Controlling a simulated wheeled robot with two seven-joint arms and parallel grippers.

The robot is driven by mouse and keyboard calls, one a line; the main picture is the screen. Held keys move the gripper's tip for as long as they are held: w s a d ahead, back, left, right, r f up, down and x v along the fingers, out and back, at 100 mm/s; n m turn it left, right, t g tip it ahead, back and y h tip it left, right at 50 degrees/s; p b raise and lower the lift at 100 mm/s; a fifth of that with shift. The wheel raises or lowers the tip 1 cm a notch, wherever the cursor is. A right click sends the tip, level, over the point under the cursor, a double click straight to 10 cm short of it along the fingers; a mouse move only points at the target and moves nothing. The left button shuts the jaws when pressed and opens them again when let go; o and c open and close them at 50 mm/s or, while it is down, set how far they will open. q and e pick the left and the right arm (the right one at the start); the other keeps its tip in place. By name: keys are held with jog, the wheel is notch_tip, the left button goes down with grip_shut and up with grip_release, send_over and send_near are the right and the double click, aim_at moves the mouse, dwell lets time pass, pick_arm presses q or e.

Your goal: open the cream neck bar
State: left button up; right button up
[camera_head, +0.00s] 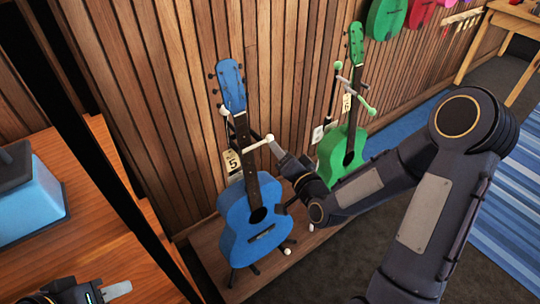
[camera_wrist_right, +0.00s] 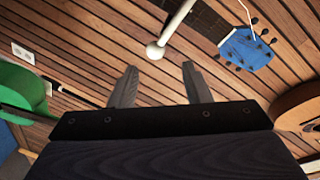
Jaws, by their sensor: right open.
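The cream neck bar (camera_head: 253,145) crosses in front of the neck of a blue ukulele (camera_head: 255,220) that stands upright on a dark stand. In the right wrist view the cream bar (camera_wrist_right: 176,27) ends in a round knob (camera_wrist_right: 155,51) just beyond the fingertips. My right gripper (camera_head: 277,146) is at the bar's right end. Its two fingers (camera_wrist_right: 159,72) are apart with nothing between them, and the knob lies ahead of the gap, not gripped. My left gripper (camera_head: 115,291) is partly in view at the bottom left, far from the bar; its opening is unclear.
A green ukulele (camera_head: 342,148) with a green bar (camera_head: 357,97) stands to the right, behind my right arm. A slatted wooden wall (camera_head: 180,110) is close behind. A wooden counter (camera_head: 95,245) with a blue box (camera_head: 30,205) is at left.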

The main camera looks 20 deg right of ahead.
aim_at(270, 137)
jog(key=shift+m+t, duration=0.4)
jog(key=shift+m, duration=0.1)
jog(key=w, duration=0.5)
jog(key=w+a+f, duration=0.1)
jog(key=w, duration=0.1)
jog(key=shift+w+a+f+p, duration=0.1)
jog(key=shift+w+p, duration=0.2)
jog(key=shift+w, duration=0.1)
grip_shut()
